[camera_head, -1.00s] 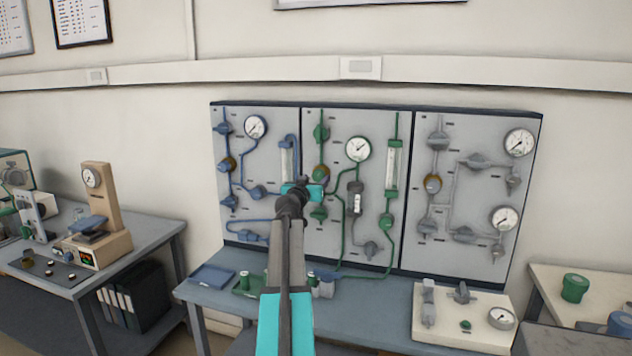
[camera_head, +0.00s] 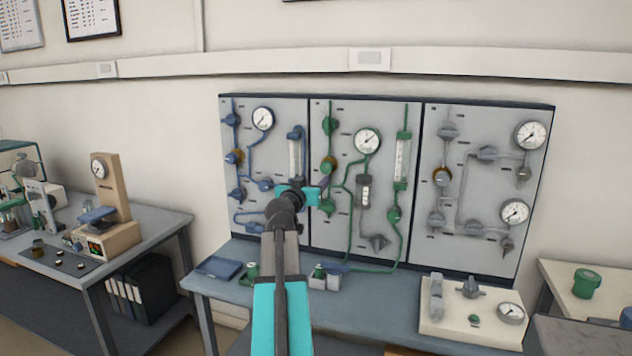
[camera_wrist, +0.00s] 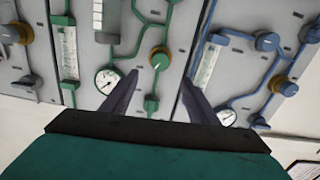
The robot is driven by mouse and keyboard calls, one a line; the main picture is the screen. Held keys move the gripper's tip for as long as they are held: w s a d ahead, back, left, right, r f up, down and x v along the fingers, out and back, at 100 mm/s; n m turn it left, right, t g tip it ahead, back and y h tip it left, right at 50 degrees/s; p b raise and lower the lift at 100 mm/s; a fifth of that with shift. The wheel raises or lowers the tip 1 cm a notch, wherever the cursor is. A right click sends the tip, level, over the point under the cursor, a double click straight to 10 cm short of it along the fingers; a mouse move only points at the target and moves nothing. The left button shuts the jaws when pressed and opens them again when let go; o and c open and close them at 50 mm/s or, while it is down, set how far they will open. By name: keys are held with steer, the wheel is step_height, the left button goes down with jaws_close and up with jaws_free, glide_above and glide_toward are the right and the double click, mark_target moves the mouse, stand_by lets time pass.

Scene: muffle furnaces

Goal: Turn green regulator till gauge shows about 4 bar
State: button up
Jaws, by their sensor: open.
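The green regulator (camera_head: 328,165), a brass body with a green knob, is on the middle wall panel. It also shows in the wrist view (camera_wrist: 160,60), where the picture is upside down. The round white gauge (camera_head: 367,141) is up and right of it; its needle seems to point to the upper right, but the numbers are too small to read. The gauge also shows in the wrist view (camera_wrist: 107,80). My gripper (camera_wrist: 159,85) is open and empty. Its fingers appear on either side of the knob's line in the wrist view, apart from it.
A blue-piped panel (camera_head: 279,190) is left of the green one and a grey-piped panel (camera_head: 480,230) is right. Green tubes, valves and a flowmeter (camera_head: 402,158) crowd the middle panel. The bench (camera_head: 385,290) below holds small parts and a white control box (camera_head: 450,318).

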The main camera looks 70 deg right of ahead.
steer(key=shift+a, duration=0.8)
